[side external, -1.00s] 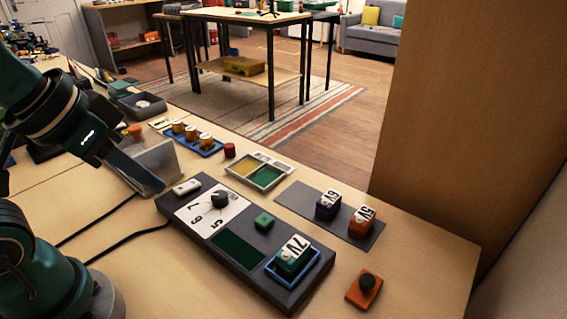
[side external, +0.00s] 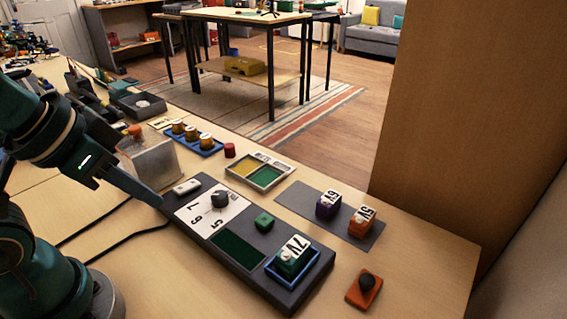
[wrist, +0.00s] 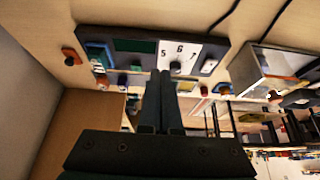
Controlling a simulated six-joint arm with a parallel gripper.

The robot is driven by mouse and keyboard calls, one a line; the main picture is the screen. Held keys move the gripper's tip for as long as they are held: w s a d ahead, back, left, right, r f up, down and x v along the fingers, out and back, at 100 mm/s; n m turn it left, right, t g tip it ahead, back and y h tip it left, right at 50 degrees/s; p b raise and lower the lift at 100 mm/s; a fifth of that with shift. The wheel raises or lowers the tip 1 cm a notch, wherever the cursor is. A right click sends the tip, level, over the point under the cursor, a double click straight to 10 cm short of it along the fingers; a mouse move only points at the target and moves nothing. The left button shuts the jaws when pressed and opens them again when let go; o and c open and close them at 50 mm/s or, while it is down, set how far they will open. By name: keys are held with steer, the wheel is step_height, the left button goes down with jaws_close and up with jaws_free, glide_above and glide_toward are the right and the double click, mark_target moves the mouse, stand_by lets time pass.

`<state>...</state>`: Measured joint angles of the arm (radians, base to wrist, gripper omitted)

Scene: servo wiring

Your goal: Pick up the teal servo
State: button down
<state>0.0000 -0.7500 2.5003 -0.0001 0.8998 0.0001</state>
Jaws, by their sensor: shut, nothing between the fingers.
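The teal servo (side external: 292,258), its top label reading 7V, sits in a blue-rimmed tray (side external: 270,270) at the near right end of the dark test panel (side external: 218,262). In the wrist view the blue tray (wrist: 97,52) shows small at the upper left. My gripper (side external: 160,203) is shut and empty, its tips by the panel's far left end, well apart from the servo. In the wrist view the closed fingers (wrist: 163,75) point toward the panel's numbered dial.
The panel carries a black dial knob (side external: 220,199), a green button (side external: 264,221) and a white switch (side external: 187,187). Purple (side external: 328,204) and orange (side external: 362,221) servos stand on a grey mat. An orange block with a black knob (side external: 366,283) lies near the table edge. Black cables cross the left.

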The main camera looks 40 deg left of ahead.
jaws_free()
steer(key=n+g+h, duration=0.6)
steer(key=n+h, duration=0.6)
steer(key=n, duration=0.2)
glide_above(285, 245)
steer(key=s+a, duration=0.2)
steer(key=a, duration=0.1)
step_height(285, 245, down, 3)
steer(key=f, duration=0.1)
steer(key=w+f+n, duration=0.1)
steer(key=w+f+n+h, duration=0.1)
steer(key=shift+w+a+f, duration=0.15)
steer(key=shift+w+f, duration=0.1)
steer(key=shift+f, duration=0.05)
steer(key=f, duration=0.1)
steer(key=f+n, duration=0.1)
steer(key=f, duration=0.1)
steer(key=shift+s+a+f+n, duration=0.1)
steer(key=shift+a+f+n, duration=0.25)
steer(key=shift+n, duration=0.05)
steer(key=shift+d+f+h, duration=0.1)
steer(key=shift+f+h, duration=0.1)
steer(key=shift+h, duration=0.1)
steer(key=shift+x, duration=2.4)
